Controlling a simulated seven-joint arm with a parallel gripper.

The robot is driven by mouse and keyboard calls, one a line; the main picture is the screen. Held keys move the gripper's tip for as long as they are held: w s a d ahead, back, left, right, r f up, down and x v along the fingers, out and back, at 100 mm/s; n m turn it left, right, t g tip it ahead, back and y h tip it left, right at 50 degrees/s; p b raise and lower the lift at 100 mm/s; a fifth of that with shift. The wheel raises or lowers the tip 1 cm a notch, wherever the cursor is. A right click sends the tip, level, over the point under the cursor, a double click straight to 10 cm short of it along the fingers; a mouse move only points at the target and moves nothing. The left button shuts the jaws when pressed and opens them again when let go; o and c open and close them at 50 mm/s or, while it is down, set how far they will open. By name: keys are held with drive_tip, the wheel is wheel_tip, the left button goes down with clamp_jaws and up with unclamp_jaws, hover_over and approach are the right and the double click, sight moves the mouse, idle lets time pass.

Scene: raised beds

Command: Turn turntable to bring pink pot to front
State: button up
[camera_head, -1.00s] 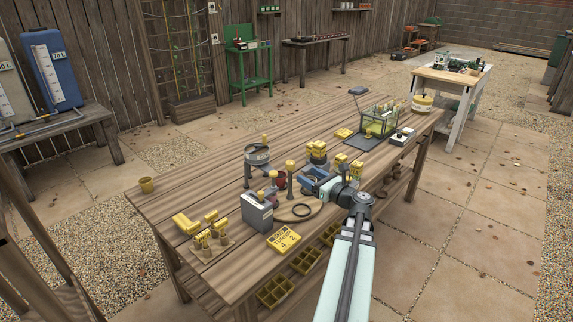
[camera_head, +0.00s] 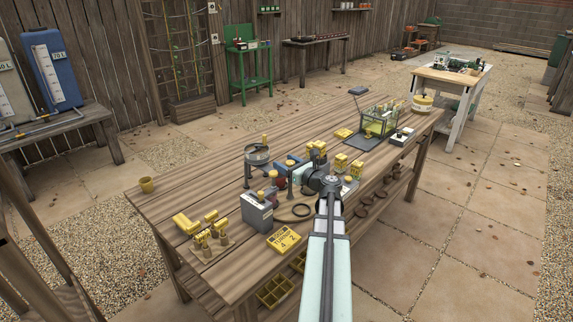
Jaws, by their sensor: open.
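My gripper (camera_head: 291,163) is open over the middle of the table, its blue-grey end pointing left from the arm's wrist. Behind it and to its right is a cluster of small yellow-topped items (camera_head: 317,149), partly hidden by my arm. I cannot pick out a pink pot. A small dark red item (camera_head: 278,181) stands just below and left of the gripper.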

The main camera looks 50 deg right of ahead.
drive_tip(key=c, duration=1)
drive_tip(key=shift+n+y, duration=0.3)
drive_tip(key=shift+y, duration=0.1)
drive_tip(key=shift+s+a+n+g+y, duration=0.1)
drive_tip(key=shift+a+n+g+y, duration=0.15)
drive_tip(key=shift+n+g+y, duration=1.3)
drive_tip(key=shift+s+a+n+g+y, duration=0.2)
drive_tip(key=shift+n+g+y, duration=0.3)
drive_tip(key=shift+n+y, duration=1.95)
drive_tip(key=shift+s+a+n+g+y, duration=0.1)
drive_tip(key=shift+a+n+g+y, duration=0.2)
drive_tip(key=shift+n+g+y, duration=1.75)
drive_tip(key=shift+a+m+t+y, duration=0.1)
drive_tip(key=shift+m+t+y, duration=0.85)
drive_tip(key=shift+y, duration=0.1)
